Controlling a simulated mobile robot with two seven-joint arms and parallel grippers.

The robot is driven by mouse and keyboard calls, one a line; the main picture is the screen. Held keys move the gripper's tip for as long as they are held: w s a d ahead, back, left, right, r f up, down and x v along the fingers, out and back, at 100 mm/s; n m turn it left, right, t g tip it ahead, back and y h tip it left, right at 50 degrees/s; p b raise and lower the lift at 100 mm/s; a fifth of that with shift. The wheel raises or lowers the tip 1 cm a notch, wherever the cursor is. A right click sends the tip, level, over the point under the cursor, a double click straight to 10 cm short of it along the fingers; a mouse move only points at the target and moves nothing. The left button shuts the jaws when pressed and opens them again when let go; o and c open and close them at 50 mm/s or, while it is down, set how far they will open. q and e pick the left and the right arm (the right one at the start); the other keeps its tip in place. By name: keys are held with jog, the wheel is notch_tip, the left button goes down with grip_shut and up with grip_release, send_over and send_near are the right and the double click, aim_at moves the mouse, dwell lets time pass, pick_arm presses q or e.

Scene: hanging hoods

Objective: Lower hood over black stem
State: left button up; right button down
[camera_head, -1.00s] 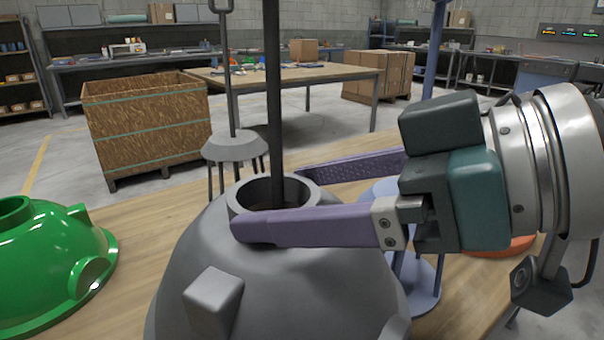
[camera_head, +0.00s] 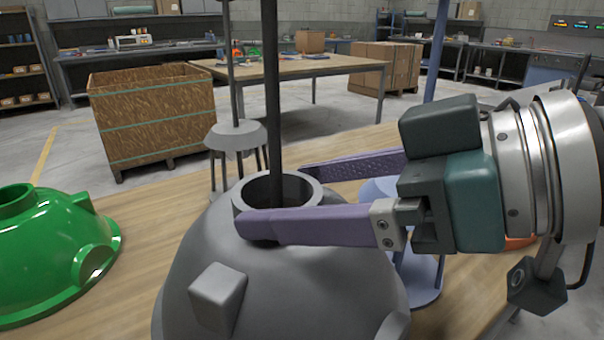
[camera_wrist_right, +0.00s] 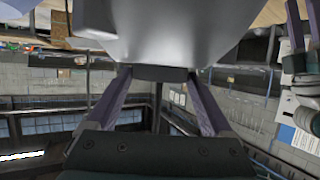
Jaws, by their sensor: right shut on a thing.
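The dark grey hood (camera_head: 290,272) is dome-shaped with an open collar on top, in the lower middle of the head view. The black stem (camera_head: 271,90) rises upright through the collar opening; its lower part is hidden inside the hood. My right gripper (camera_head: 272,200) is shut on the hood's collar, one purple finger on the near side and one on the far side. The hood (camera_wrist_right: 165,30) also fills the top of the right wrist view. My left gripper (camera_wrist_right: 302,22) shows only at that view's right edge, with its two purple fingers apart.
A green hood (camera_head: 45,250) sits on the wooden table at left. A grey stand (camera_head: 237,135) with a post is behind the grey hood. A blue stand (camera_head: 428,275) with a blue post is at right, partly behind my gripper. An orange piece (camera_head: 520,243) is beyond it.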

pick_arm(q)
jog(key=shift+f+b, duration=0.35)
pick_arm(e)
jog(key=shift+f, duration=0.4)
dwell(0.5)
grip_release()
jog(key=shift+f, duration=0.1)
jog(key=shift+d, duration=0.1)
